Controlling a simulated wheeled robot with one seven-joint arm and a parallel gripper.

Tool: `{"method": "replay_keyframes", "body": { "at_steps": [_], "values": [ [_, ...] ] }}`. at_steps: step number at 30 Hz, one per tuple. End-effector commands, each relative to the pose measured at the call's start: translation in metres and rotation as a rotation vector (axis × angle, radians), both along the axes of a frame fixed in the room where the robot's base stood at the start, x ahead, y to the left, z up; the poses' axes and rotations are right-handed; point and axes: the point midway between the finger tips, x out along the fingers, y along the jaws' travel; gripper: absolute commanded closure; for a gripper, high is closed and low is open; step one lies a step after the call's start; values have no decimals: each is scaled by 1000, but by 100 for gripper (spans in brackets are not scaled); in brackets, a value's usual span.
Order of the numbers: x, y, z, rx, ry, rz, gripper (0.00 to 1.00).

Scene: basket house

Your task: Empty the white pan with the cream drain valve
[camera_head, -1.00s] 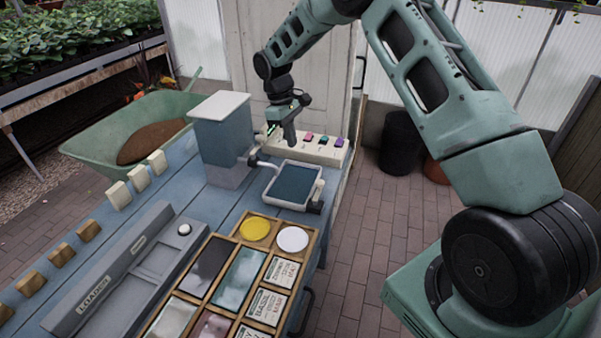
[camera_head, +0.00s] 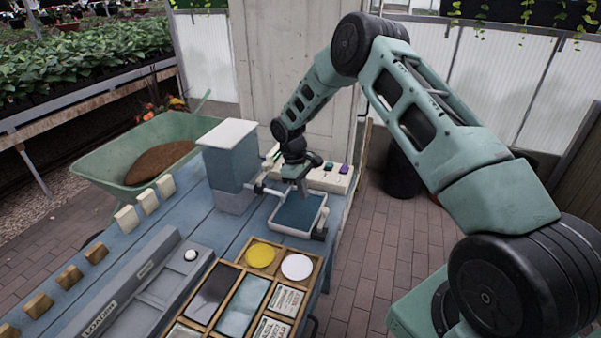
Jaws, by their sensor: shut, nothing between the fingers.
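The white pan (camera_head: 272,228) sits at the right end of the blue table, with dark blue contents inside. A cream valve piece (camera_head: 322,216) is at the pan's right side, with a dark part below it. My gripper (camera_head: 303,192) points down over the back of the pan; it is shut and empty. From this view I cannot tell whether the fingertips touch the pan or its contents. My gripper and wrist hide part of the pan's far rim.
A lidded blue-grey box (camera_head: 229,165) stands left of the pan, with a pale pipe (camera_head: 262,189) towards it. A cream button panel (camera_head: 335,178) is behind. A wooden tray (camera_head: 225,263) and a grey loader (camera_head: 140,285) lie in front. A green wheelbarrow (camera_head: 110,160) stands beyond the table.

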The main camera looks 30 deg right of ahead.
Motion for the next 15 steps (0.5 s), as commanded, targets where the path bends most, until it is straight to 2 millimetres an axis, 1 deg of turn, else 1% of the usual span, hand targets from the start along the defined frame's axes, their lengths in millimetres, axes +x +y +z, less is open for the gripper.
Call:
{"method": "replay_keyframes", "body": {
  "at_steps": [2, 4, 6, 9, 15],
  "values": [
    [-5, -2, -13, 2, 4, -2, 100],
    [-14, -9, -11, -1, 2, -2, 100],
    [-23, -13, -14, 0, 2, -2, 100],
    [-31, -18, -17, -1, 1, -2, 100],
    [-38, -21, -20, 0, 0, -2, 100]
  ]
}}
